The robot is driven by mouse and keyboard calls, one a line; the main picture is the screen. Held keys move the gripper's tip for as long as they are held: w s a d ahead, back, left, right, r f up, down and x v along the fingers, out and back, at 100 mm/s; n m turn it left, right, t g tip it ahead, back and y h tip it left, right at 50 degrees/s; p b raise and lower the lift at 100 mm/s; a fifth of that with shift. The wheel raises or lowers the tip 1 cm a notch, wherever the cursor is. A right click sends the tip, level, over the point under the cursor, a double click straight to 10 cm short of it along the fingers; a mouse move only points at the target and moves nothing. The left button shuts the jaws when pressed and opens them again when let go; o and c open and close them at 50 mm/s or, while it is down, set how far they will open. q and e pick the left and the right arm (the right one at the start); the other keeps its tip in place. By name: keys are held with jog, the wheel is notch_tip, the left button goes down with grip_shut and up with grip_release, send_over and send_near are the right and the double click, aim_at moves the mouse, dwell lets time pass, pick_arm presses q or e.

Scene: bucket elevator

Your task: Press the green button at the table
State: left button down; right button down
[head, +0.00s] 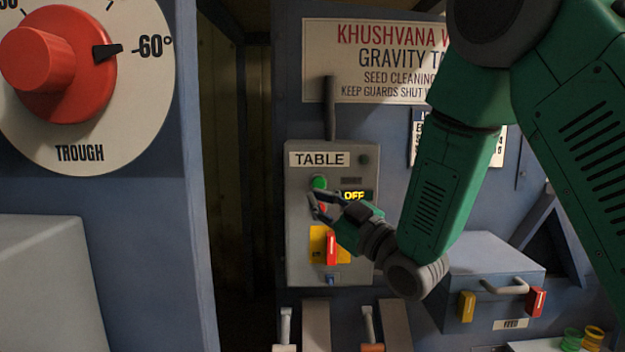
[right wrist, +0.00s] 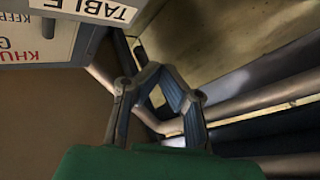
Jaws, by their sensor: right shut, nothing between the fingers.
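The grey control box labelled TABLE (head: 301,265) is mounted on the blue machine in the middle of the head view. Its green button (head: 319,183) is at the upper left, under the label. My right gripper (head: 314,201) is shut and empty, in front of the box just below the green button in the picture. I cannot tell whether it touches the box. A red control beneath the button is partly hidden by the fingers. The display beside it reads OFF (head: 355,196). In the right wrist view, my right gripper (right wrist: 150,72) shows near the box's edge. My left gripper is not in view.
A red and yellow switch (head: 331,248) is low on the box. A large red dial labelled TROUGH (head: 45,65) is at the upper left. A dark gap lies left of the box.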

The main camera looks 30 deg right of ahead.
aim_at(319, 186)
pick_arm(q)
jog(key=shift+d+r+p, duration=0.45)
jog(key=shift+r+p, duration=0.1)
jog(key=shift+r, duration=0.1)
pick_arm(e)
jog(key=w+d, duration=0.6)
jog(key=w, duration=0.1)
jog(key=shift+w+f, duration=0.25)
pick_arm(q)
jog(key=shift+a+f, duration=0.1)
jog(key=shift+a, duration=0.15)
pick_arm(e)
jog(key=shift+a+r, duration=0.1)
jog(key=shift+a, duration=0.25)
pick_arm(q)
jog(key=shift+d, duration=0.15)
pick_arm(e)
jog(key=shift+d, duration=0.25)
jog(key=shift+w+a+r, duration=0.1)
jog(key=shift+w, duration=0.2)
